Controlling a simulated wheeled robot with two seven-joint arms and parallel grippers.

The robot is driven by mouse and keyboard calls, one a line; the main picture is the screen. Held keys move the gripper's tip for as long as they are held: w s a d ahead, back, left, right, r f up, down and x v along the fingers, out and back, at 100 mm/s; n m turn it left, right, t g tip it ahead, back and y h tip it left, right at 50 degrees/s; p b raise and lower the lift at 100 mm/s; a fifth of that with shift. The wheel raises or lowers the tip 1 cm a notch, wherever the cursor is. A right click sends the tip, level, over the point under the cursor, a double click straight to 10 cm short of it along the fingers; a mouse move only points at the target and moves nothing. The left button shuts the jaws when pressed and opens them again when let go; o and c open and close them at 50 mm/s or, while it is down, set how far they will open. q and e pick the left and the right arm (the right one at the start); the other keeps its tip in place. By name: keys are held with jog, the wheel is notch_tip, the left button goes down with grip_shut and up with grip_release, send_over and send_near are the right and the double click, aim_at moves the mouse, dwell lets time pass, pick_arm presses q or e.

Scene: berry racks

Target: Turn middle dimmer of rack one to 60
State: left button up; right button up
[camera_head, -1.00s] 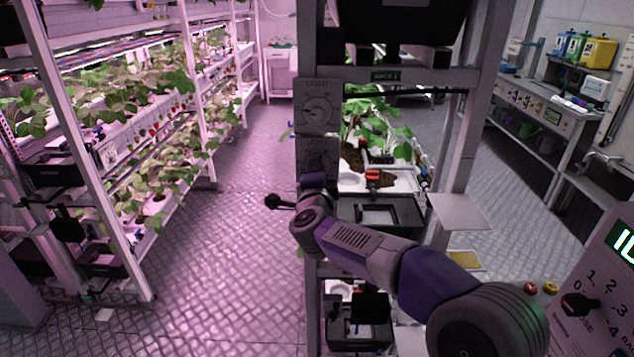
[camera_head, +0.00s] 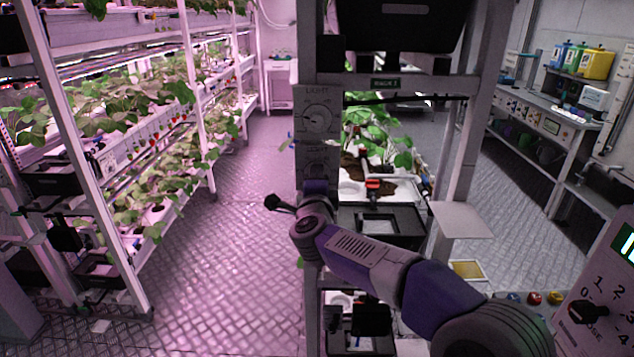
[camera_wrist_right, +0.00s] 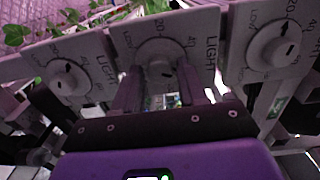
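Rack one carries the sign RACK 1 (camera_head: 385,83) on its crossbar. On its left post, the upper light dimmer (camera_head: 317,117) shows clearly in the head view. The dimmer below it (camera_head: 317,160) is partly covered by my right arm. In the right wrist view, the middle dimmer knob (camera_wrist_right: 160,66) stands between the spread fingers of my right gripper (camera_wrist_right: 160,88). Its pointer setting is not readable, and I cannot tell whether the fingers touch it. Neighbouring dimmers sit to the left (camera_wrist_right: 70,82) and right (camera_wrist_right: 273,48). My left gripper is not in view.
A long plant rack (camera_head: 150,150) stands at the left, with a clear floor aisle (camera_head: 235,215) beside it. A flat plate (camera_head: 456,219) juts from rack one.

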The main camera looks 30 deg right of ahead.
jog(key=shift+o, duration=1.2)
jog(key=v, duration=0.7)
jog(key=shift+s+p, duration=0.25)
jog(key=shift+p, duration=0.15)
jog(key=shift+a, duration=0.15)
